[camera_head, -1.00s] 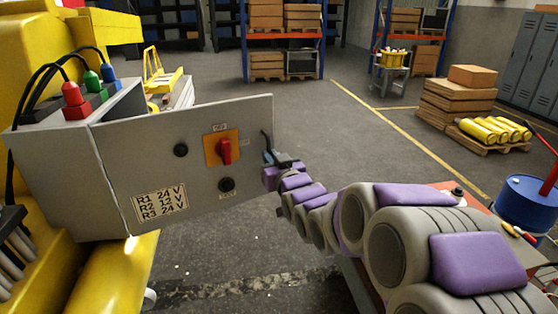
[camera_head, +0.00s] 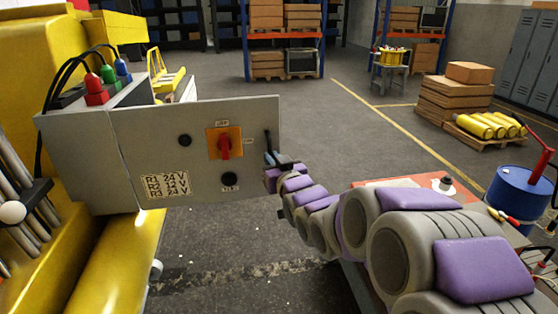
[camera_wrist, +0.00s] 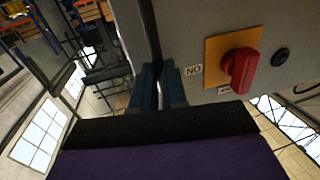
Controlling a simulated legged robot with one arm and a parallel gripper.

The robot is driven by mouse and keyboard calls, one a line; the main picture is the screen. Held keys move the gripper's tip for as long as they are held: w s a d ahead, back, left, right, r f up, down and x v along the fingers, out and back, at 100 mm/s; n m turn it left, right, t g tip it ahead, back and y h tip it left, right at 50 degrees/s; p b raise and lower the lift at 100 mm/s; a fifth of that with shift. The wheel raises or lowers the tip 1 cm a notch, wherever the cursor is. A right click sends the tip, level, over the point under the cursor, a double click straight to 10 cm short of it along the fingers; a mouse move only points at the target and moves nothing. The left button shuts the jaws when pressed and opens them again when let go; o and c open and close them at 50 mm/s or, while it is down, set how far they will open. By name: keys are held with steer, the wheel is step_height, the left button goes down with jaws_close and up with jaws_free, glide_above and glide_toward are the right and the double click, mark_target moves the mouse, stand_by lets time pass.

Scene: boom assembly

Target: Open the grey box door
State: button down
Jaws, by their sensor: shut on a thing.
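The grey box (camera_head: 80,165) is mounted on the yellow machine at the left in the head view. Its flat grey door (camera_head: 200,165) extends right, well past the box body, and appears swung open. The door carries a red rotary switch (camera_head: 224,146) on an orange plate, also in the wrist view (camera_wrist: 240,70). A dark upright handle (camera_head: 268,140) is at the door's right edge. My gripper (camera_head: 271,160) is shut on this handle; its blue fingers (camera_wrist: 158,85) flank the dark bar in the wrist view. The box's inside is hidden.
Red, green and blue plugs (camera_head: 108,76) with black cables sit on the box. A blue drum (camera_head: 524,195) stands at the right. Stacked crates (camera_head: 455,105) and yellow cylinders (camera_head: 490,125) are farther back. The floor (camera_head: 320,120) beyond the door is clear.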

steer(key=shift+a+r, duration=0.1)
steer(key=shift+a, duration=0.2)
steer(key=c, duration=1.6)
jaws_free()
steer(key=shift+c, duration=0.2)
steer(key=o, duration=0.5)
steer(key=shift+s+a, duration=0.1)
steer(key=shift+a, duration=0.45)
steer(key=shift+d, duration=0.1)
steer(key=shift+d, duration=0.25)
